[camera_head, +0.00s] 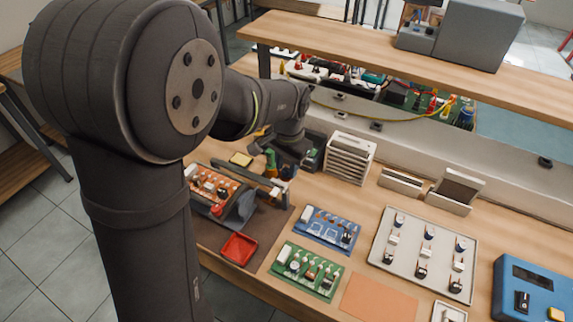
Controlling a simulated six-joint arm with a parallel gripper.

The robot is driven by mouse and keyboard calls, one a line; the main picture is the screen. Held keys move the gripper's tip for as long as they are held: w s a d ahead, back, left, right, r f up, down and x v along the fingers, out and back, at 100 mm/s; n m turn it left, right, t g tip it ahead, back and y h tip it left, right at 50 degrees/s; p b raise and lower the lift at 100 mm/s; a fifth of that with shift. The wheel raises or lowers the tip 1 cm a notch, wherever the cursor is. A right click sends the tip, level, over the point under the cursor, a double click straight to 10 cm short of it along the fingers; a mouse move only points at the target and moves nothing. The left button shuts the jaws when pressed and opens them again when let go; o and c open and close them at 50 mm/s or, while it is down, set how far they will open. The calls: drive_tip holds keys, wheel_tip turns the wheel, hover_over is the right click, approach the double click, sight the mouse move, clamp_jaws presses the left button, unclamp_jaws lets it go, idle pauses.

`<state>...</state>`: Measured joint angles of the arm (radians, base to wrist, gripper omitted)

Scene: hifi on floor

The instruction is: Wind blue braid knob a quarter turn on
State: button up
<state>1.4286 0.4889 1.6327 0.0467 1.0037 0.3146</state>
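I cannot make out a blue braid knob with certainty. A small blue spot (284,188) shows below my gripper, too small to identify. My gripper (282,168) is at the end of my arm, low over the left part of the wooden bench, among small tools. Its fingers are dark and small, and I cannot tell whether they are open or shut or touching anything. A grey tray (385,222) on the right holds several small knob-like parts with white, dark and bluish tops. My dark arm covers the left of the picture.
A red tray (238,249), a blue board (325,229) and a green board (307,270) lie at the front. A blue box (540,285) stands at right, white racks (349,157) behind. A raised shelf (400,60) spans the back. An orange mat (377,299) is bare.

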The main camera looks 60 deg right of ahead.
wheel_tip(320, 180, up, 17)
drive_tip(key=shift+s+r, duration=0.2)
drive_tip(key=shift+s, duration=0.2)
drive_tip(key=shift+a, duration=0.1)
idle(0.7)
drive_tip(key=f, duration=1.7)
drive_tip(key=shift+w+f, duration=0.25)
drive_tip(key=shift+w, duration=0.15)
